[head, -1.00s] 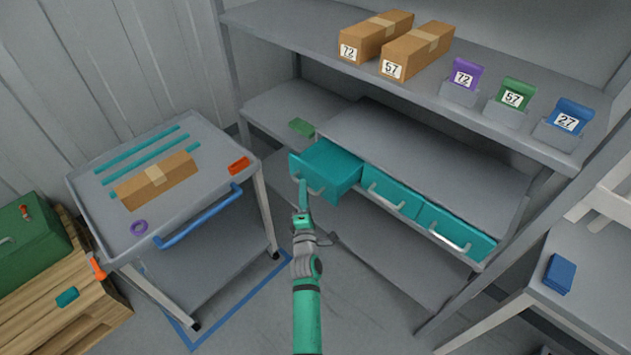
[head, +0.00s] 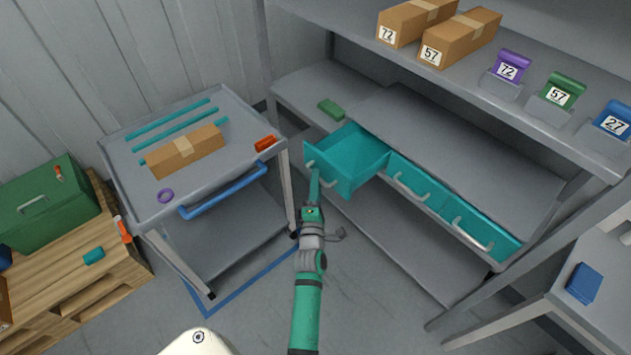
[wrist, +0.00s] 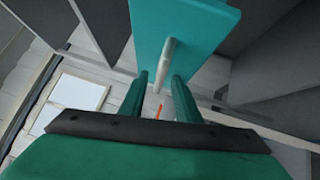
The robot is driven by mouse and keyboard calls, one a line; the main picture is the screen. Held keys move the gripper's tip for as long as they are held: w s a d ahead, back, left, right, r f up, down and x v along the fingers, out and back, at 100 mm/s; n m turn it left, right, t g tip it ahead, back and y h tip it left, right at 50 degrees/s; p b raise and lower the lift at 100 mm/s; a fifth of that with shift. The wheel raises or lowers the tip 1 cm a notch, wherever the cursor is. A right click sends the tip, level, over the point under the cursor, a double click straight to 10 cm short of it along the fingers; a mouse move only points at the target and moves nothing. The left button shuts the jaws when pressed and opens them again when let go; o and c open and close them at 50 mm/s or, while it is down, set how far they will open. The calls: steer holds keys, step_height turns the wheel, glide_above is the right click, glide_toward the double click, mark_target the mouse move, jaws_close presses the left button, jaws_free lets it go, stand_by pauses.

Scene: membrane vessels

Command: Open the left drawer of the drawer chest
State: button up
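The drawer chest (head: 430,140) is built in under the rack's top shelf, with teal drawers side by side. Its left drawer (head: 350,160) stands well out, and its empty-looking inside shows. The middle drawer (head: 418,187) and right drawer (head: 480,229) are in. My gripper (head: 315,178) is at the front of the left drawer, by its pale handle (head: 322,175). In the wrist view the teal drawer front (wrist: 190,30) is just ahead. My two green fingers (wrist: 160,78) are apart, with the handle (wrist: 166,60) between their tips and gaps beside it.
A grey cart (head: 235,120) with a blue handle (head: 225,190) stands left of my arm. A green block (head: 331,108) lies on the shelf beside the chest. A grey table (head: 600,245) is at the right. Open floor (head: 375,290) lies in front of the chest.

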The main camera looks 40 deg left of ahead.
steer(key=shift+s, duration=0.1)
steer(key=v, duration=1)
steer(key=shift+s+d, duration=0.2)
steer(key=shift+d, duration=0.05)
stand_by(0.7)
steer(key=s+d+m+h, duration=0.3)
steer(key=s+d+m, duration=0.3)
steer(key=d, duration=0.4)
steer(key=s+d+m+t+h, duration=0.1)
steer(key=s+d+m+h, duration=0.2)
steer(key=s+d+m, duration=0.35)
steer(key=s+d+m+h, duration=0.3)
steer(key=d+m, duration=0.4)
steer(key=d, duration=0.6)
steer(key=s+d+r+m+h, duration=0.3)
steer(key=s+d+r+m, duration=0.1)
steer(key=s+d+m, duration=0.3)
steer(key=shift+s+r+m+h, duration=0.25)
steer(key=shift+s+m+h, duration=0.15)
steer(key=shift+s+m, duration=0.3)
